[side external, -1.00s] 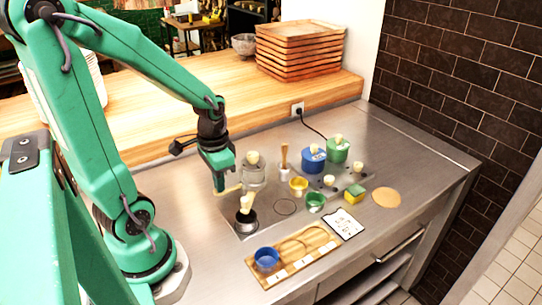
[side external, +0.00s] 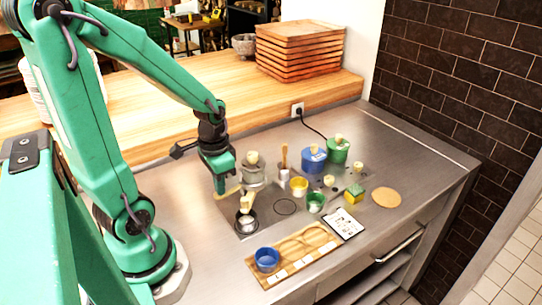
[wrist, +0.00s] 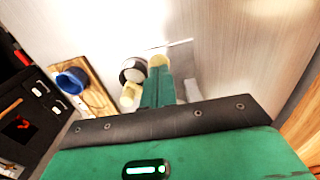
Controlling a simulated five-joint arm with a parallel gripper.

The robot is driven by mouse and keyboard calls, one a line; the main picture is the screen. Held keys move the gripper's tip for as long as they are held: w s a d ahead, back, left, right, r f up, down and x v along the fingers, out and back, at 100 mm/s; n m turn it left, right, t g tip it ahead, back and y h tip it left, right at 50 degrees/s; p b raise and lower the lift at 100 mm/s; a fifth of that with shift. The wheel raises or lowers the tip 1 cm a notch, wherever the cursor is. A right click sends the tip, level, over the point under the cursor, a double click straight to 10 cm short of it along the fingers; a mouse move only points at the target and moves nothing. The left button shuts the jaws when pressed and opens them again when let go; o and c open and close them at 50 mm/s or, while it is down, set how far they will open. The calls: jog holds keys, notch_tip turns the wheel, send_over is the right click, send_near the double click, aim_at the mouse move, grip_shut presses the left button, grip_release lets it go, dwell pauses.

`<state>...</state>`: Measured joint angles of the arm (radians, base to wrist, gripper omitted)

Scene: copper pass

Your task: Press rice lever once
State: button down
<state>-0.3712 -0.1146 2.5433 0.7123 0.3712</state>
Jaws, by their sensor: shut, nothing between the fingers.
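The clear rice dispenser (side external: 254,176) with a cream knob stands on the steel counter. A flat cream lever (side external: 229,193) sticks out low on its left side. My gripper (side external: 221,190) is shut and empty, pointing down with its tips at the lever, apparently touching it. In the wrist view my green fingers (wrist: 157,88) end beside a cream piece, probably the lever. A dark-rimmed bowl (side external: 246,224) with white contents sits under a cream spout (side external: 247,202); the bowl also shows in the wrist view (wrist: 133,70).
A wooden tray (side external: 318,245) holds a blue cup (side external: 267,260). Yellow (side external: 299,187) and green (side external: 315,203) cups, blue (side external: 313,160) and green (side external: 338,151) lidded pots, a sponge (side external: 354,195) and a white card (side external: 343,223) stand to the right. The counter's right end is clear.

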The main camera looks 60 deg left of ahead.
jog(key=shift+r, duration=2)
jog(key=shift+r, duration=2.5)
jog(key=shift+d, duration=0.1)
jog(key=d+r+t, duration=0.5)
jog(key=d+r, duration=0.1)
jog(key=d, duration=0.2)
jog(key=shift+w+d+r+t, duration=0.15)
jog(key=shift+w+r+t, duration=0.1)
jog(key=shift+r+t, duration=0.1)
jog(key=c, duration=2.2)
grip_release()
